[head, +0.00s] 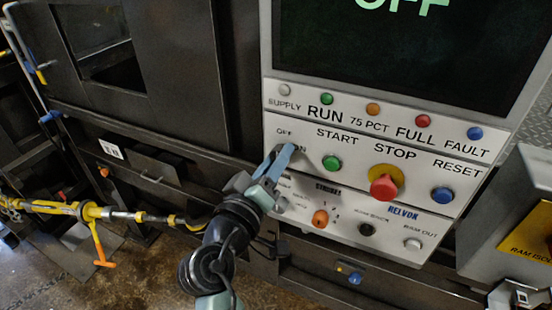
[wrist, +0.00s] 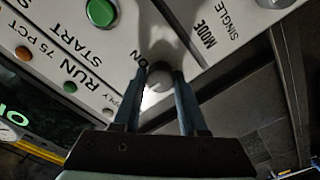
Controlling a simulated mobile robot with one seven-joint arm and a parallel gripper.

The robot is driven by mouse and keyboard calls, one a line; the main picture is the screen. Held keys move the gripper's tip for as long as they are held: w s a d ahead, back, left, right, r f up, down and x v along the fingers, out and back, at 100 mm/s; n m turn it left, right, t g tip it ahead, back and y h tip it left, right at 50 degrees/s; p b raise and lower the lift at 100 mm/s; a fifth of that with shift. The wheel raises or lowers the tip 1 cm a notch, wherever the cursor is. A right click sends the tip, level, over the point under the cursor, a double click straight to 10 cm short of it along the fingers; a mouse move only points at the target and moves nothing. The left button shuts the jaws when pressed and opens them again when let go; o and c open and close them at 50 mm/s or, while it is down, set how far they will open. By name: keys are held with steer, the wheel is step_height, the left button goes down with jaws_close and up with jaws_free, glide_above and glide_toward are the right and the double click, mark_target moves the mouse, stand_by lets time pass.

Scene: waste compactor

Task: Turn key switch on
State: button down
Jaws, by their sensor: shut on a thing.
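The key switch (wrist: 159,82) shows in the wrist view as a rounded grey knob beside the word ON. My gripper (head: 282,153) reaches the upper left of the white button panel (head: 395,165) in the head view. In the wrist view, the two blue-grey fingers of my gripper (wrist: 165,74) lie on either side of the knob and are shut on it. In the head view the switch is hidden behind my fingers, between the OFF and ON labels. The dark screen (head: 420,50) above shows OFF in green letters.
A green start button (head: 331,163) sits close to the right of my fingers. Further right are a red stop button (head: 384,187) and a blue reset button (head: 443,195). An orange knob (head: 320,218) is below. A yellow rod (head: 95,212) crosses the left side.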

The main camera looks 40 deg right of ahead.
steer(key=shift+f+b, duration=0.2)
steer(key=shift+b, duration=0.15)
steer(key=m+b, duration=1.2)
steer(key=b, duration=0.7)
steer(key=shift+b, duration=0.35)
steer(key=shift+r, duration=0.1)
steer(key=shift+c, duration=2.2)
jaws_free()
